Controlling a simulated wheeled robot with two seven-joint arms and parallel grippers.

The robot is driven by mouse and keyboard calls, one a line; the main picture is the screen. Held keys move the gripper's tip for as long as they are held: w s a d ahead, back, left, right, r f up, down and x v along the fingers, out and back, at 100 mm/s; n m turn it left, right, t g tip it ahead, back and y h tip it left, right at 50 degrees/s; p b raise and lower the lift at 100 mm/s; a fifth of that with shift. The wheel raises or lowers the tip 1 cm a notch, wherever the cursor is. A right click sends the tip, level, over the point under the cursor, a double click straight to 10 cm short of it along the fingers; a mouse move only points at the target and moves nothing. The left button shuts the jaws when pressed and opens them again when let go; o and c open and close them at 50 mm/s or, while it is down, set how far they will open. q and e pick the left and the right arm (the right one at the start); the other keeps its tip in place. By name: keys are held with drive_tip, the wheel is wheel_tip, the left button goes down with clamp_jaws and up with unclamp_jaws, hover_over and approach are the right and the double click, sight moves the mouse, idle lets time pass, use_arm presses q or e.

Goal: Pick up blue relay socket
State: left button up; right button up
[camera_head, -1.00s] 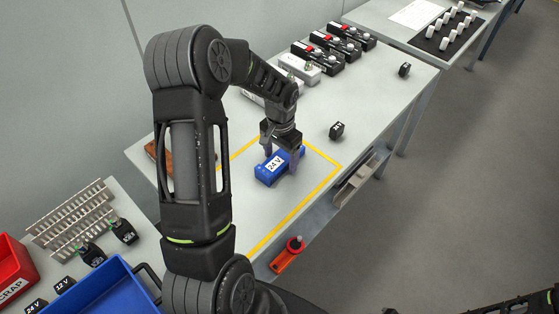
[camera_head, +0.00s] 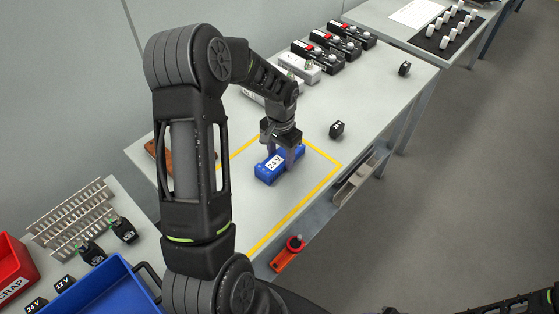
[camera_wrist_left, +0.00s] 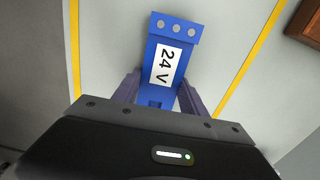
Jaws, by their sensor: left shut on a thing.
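The blue relay socket (camera_head: 266,174) lies on the table inside the yellow taped outline, with a white "24 V" label on top. My left gripper (camera_head: 282,155) is above it, its fingers down on both sides of the socket and shut on it. In the left wrist view the socket (camera_wrist_left: 174,30) reaches out from between the two fingers (camera_wrist_left: 158,92), and its far end shows several round screw holes. I cannot tell whether the socket touches the table.
A small black block (camera_head: 337,129) stands right of the outline, another (camera_head: 404,69) farther back. Several black devices with red parts (camera_head: 334,43) and white ones (camera_head: 300,68) line the back. A blue bin (camera_head: 105,290) and red scrap bin (camera_head: 14,270) are at lower left. The table inside the outline is otherwise clear.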

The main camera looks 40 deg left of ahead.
sight(281, 157)
use_arm(q)
drive_tip(key=c, duration=0.6)
drive_tip(key=shift+o, duration=0.2)
drive_tip(key=shift+r, duration=0.1)
wheel_tip(281, 157, up, 10)
drive_tip(key=b, duration=0.1)
drive_tip(key=shift+b, duration=0.35)
